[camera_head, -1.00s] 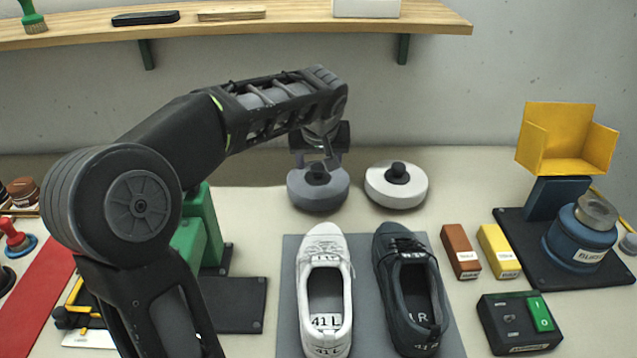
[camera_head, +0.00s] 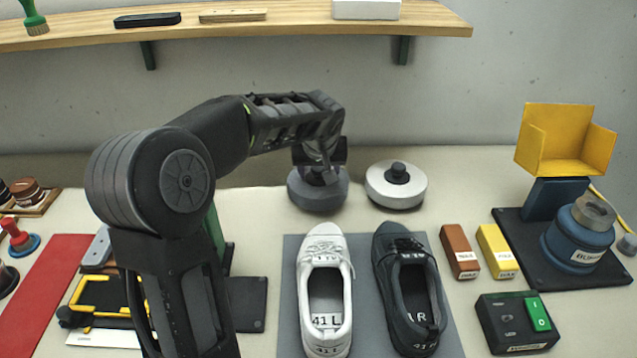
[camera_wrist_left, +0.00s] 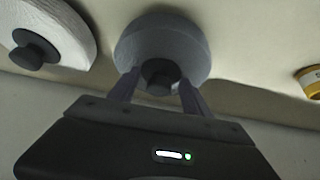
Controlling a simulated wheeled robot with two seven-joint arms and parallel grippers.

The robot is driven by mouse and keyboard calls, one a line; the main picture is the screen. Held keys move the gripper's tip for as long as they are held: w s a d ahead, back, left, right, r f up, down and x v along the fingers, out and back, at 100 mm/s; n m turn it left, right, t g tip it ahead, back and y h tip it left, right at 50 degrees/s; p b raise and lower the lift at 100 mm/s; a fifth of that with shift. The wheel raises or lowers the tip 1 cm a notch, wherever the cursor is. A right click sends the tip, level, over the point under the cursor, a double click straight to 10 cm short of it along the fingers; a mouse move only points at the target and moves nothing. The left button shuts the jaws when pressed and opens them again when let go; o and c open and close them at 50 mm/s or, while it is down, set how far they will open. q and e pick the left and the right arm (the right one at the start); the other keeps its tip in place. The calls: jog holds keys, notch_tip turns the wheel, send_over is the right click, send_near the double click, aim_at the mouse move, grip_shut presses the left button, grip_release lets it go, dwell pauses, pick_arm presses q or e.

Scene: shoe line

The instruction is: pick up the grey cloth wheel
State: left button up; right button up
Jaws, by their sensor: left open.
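The grey cloth wheel (camera_head: 318,194) lies on the table behind the white shoe, left of the white wheel. In the left wrist view the grey wheel (camera_wrist_left: 163,50) shows with its dark hub knob (camera_wrist_left: 160,75) toward my gripper. My left gripper (camera_head: 319,172) is above the grey wheel and partly hides its top. In the left wrist view my left gripper (camera_wrist_left: 158,88) is open, its two fingers on either side of the knob. I cannot tell whether they touch it. My right gripper is not in view.
The white wheel (camera_head: 396,186) with a dark knob stands close to the right. A white shoe (camera_head: 324,290) and a dark shoe (camera_head: 409,290) lie on a grey mat (camera_head: 290,300) in front. A brown bar (camera_head: 459,251) and a yellow bar (camera_head: 496,251) lie further right.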

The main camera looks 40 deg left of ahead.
pick_arm(q)
jog(key=shift+c, duration=0.5)
grip_shut()
dwell(0.4)
dwell(0.8)
